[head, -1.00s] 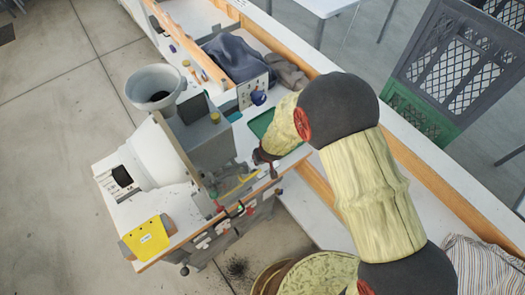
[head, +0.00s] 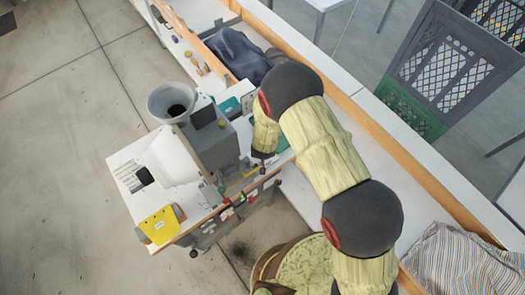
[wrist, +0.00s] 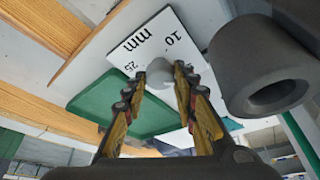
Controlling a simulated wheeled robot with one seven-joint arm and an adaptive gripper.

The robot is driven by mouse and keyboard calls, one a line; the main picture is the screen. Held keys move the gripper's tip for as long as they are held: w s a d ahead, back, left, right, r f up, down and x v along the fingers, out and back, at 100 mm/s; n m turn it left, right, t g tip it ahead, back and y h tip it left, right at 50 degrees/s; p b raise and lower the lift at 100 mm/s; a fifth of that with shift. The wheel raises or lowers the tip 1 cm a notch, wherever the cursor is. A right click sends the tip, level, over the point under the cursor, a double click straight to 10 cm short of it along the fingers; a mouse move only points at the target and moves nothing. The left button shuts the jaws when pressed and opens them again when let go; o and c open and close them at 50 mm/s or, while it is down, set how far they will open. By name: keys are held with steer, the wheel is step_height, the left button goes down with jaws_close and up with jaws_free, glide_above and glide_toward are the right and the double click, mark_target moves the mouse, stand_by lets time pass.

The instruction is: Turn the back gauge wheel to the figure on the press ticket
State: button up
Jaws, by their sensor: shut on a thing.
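The back gauge wheel seems to be the pale grey round piece (wrist: 160,71) between my fingertips in the wrist view. Behind it is a white plate (wrist: 190,30) marked "10", "mm" and "25"; no pointer is clear. My gripper (wrist: 157,84) is shut on the grey piece. In the head view my gripper (head: 262,158) is small and low beside the grey press (head: 212,143), and my arm hides part of the bench there. A yellow board with a white label (head: 159,225) lies at the front left corner; it may be the press ticket, but its writing is unreadable.
A thick dark grey cylinder (wrist: 272,75) stands close right of my fingers. A green tray or mat (wrist: 125,105) shows beyond them. Dark cloth (head: 238,55) lies on the bench behind. Open floor (head: 60,150) is at left.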

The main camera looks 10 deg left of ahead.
stand_by(0.3)
steer(key=o, duration=1.1)
steer(key=shift+o, duration=0.2)
steer(key=n+b, duration=0.1)
steer(key=b, duration=0.3)
steer(key=shift+f, duration=0.2)
steer(key=n+y+b, duration=0.1)
steer(key=n+b, duration=0.1)
steer(key=b, duration=0.5)
steer(key=n+g+b, duration=0.1)
steer(key=n+b, duration=0.1)
steer(key=b, duration=0.5)
steer(key=shift+w+d+y, duration=0.1)
steer(key=shift+y, duration=0.3)
steer(key=shift+n+b, duration=0.5)
steer(key=shift+b, duration=0.55)
